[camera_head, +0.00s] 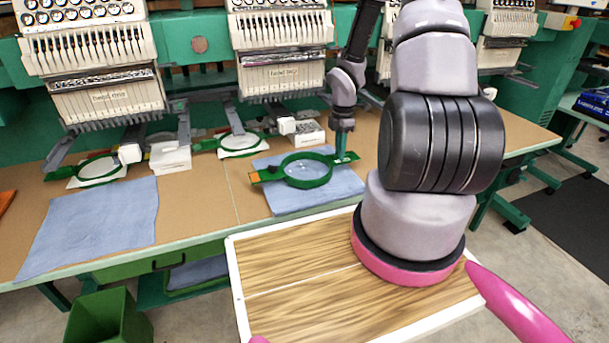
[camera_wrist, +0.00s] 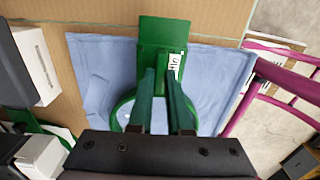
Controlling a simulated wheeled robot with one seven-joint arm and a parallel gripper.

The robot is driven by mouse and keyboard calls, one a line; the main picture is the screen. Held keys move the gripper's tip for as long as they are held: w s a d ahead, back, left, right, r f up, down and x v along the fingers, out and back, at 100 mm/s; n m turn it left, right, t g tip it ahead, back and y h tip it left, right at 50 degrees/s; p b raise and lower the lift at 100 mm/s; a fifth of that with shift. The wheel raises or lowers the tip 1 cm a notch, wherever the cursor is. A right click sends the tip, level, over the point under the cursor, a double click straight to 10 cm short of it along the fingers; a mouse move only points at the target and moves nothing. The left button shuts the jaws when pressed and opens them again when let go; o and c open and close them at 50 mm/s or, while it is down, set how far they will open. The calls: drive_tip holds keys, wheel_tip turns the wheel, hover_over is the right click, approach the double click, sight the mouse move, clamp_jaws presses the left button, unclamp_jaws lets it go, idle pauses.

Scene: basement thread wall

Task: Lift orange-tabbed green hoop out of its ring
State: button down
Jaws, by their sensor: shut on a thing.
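The green hoop (camera_head: 305,182) lies on a blue cloth on the table, with its orange tab (camera_head: 257,177) sticking out to the left. Pale fabric shows inside it. In the head view my gripper (camera_head: 343,158) comes down from above at the hoop's right end. In the wrist view my gripper (camera_wrist: 162,76) has its two dark green fingers shut on the hoop's green bracket, beside a small white label. The green hoop ring (camera_wrist: 122,108) is partly hidden behind the fingers and the gripper body. I cannot tell whether inner and outer rings are apart.
Other green hoops sit under the embroidery heads, at left (camera_head: 98,168) and middle (camera_head: 240,143). A second blue cloth (camera_head: 95,225) lies at left. White boxes (camera_head: 170,156) stand behind. A wood-topped tray (camera_head: 320,300) is in front; a green bin (camera_head: 108,318) stands below left.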

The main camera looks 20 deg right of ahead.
drive_tip(key=shift+r, duration=3.2)
